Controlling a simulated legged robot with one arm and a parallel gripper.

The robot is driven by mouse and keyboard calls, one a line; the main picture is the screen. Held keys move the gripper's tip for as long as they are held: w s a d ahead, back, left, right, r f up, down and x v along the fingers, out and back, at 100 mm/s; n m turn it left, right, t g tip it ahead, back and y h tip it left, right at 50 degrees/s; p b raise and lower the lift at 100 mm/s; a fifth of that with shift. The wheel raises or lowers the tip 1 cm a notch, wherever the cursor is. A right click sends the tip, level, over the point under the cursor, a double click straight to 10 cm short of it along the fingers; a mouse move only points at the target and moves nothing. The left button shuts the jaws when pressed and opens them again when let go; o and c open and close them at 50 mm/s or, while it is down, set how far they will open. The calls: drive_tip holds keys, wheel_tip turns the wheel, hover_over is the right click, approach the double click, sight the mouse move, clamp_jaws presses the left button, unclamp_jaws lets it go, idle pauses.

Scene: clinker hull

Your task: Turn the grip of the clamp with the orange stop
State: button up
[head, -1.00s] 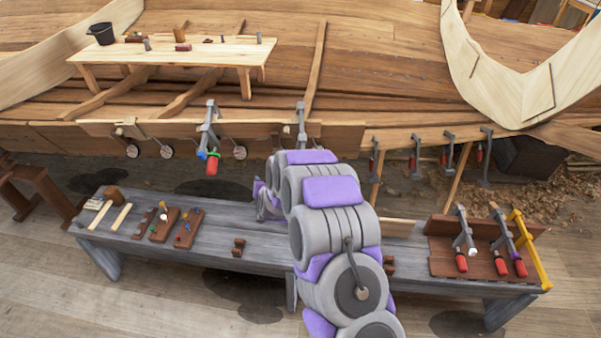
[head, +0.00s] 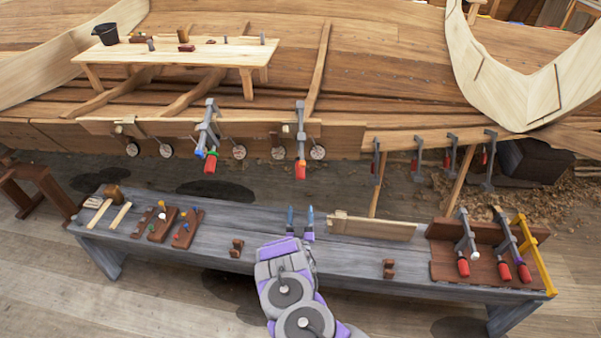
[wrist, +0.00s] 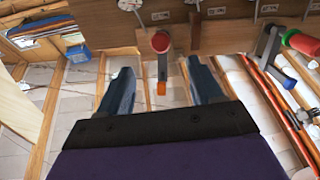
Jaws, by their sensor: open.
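The clamp with the orange stop (wrist: 161,88) hangs on the hull's lower plank. Its red grip (wrist: 160,42) shows near the top middle of the wrist view. In the head view this clamp's grip (head: 300,171) hangs at the centre; the orange stop cannot be told apart from it there. My gripper (head: 300,210) is open and empty, below the grip in the head picture. In the wrist view the fingers of my gripper (wrist: 160,66) stand to the left and right of the clamp, apart from it, with the grip seen between and beyond the tips.
A neighbouring clamp (head: 207,137) with a blue stop (wrist: 290,83) hangs to the left in the head view. Several clamps hang at the right. The grey bench (head: 225,215) below carries tools, a wooden board (head: 372,228) and a rack of clamps (head: 482,285).

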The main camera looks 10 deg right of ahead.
drive_tip(key=b, duration=0.3)
approach(300, 171)
drive_tip(key=shift+f, duration=1.55)
drive_tip(key=shift+n+t, duration=0.3)
drive_tip(key=b+x, duration=0.3)
drive_tip(key=x, duration=0.9)
drive_tip(key=shift+w+d, duration=0.1)
drive_tip(key=shift+c, duration=0.4)
drive_tip(key=shift+y, duration=0.3)
drive_tip(key=c, duration=0.9)
